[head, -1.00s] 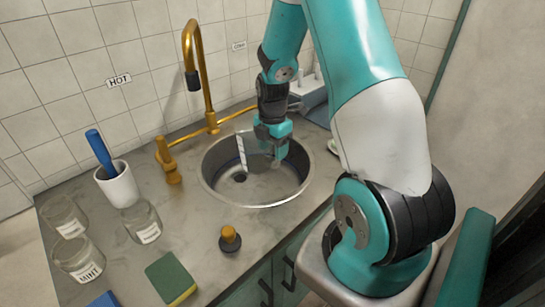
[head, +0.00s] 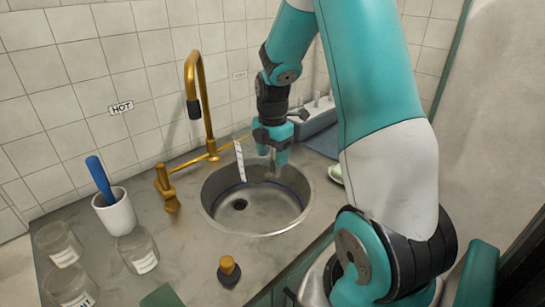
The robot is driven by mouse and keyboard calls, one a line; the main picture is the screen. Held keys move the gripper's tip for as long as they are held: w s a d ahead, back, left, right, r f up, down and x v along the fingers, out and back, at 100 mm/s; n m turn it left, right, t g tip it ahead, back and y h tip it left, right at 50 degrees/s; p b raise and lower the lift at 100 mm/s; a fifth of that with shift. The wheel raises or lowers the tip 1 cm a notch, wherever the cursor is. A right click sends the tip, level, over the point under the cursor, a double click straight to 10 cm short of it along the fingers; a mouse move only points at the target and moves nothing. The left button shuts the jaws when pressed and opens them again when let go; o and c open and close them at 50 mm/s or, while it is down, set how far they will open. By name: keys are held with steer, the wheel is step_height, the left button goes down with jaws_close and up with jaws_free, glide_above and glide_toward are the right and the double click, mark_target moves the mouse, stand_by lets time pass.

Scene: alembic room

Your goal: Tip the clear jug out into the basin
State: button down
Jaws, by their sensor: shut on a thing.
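My gripper (head: 272,150) is shut on the clear jug (head: 252,162), high at the back of the basin. The jug is see-through and faint. A pale strip of markings shows along its left side, and my fingers cover part of its right side. I cannot tell its exact tilt or whether liquid is in it. The round metal basin (head: 225,222) is sunk in the counter below, with a dark drain at its bottom left. No stream shows between jug and basin.
A brass tap (head: 194,75) rises behind and left of the basin, close to the jug. A white cup with a blue-handled tool (head: 115,213), glass jars (head: 137,250) and a brass-topped stopper (head: 228,270) stand left and in front. A blue-grey rack (head: 318,122) is behind right.

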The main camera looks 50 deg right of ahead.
steer(key=shift+w+r, duration=0.1)
steer(key=shift+r, duration=0.3)
steer(key=shift+r+g+p, duration=0.1)
steer(key=shift+g+p, duration=0.2)
steer(key=shift+p, duration=0.7)
steer(key=shift+g+p, duration=0.4)
steer(key=shift+p, duration=0.2)
steer(key=shift+r+g+p, duration=0.1)
steer(key=shift+g+p, duration=0.4)
steer(key=shift+p, duration=0.5)
steer(key=g+p, duration=0.2)
steer(key=p, duration=0.1)
steer(key=shift+p, duration=0.4)
steer(key=shift+g, duration=0.3)
